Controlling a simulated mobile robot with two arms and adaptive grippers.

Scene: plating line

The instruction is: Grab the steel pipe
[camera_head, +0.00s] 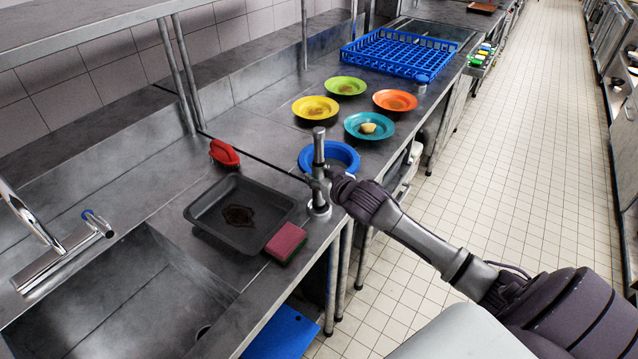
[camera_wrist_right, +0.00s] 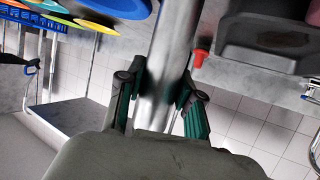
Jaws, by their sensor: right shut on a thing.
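The steel pipe (camera_head: 319,150) stands upright on the steel counter, with a round flange at its foot. My right gripper (camera_head: 326,187) reaches it from the right at about mid height. In the right wrist view the pipe (camera_wrist_right: 178,38) runs between the two fingers of my right gripper (camera_wrist_right: 158,98), which are shut on it. Part of the pipe's middle is hidden behind the gripper. My left gripper is not in view.
A blue bowl (camera_head: 350,153) sits just behind the pipe. A dark tray (camera_head: 209,221), a pink sponge (camera_head: 286,242) and a red brush (camera_head: 224,153) lie to its left. Several coloured plates and a blue rack (camera_head: 395,52) are farther back. The sink (camera_head: 110,300) is front left.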

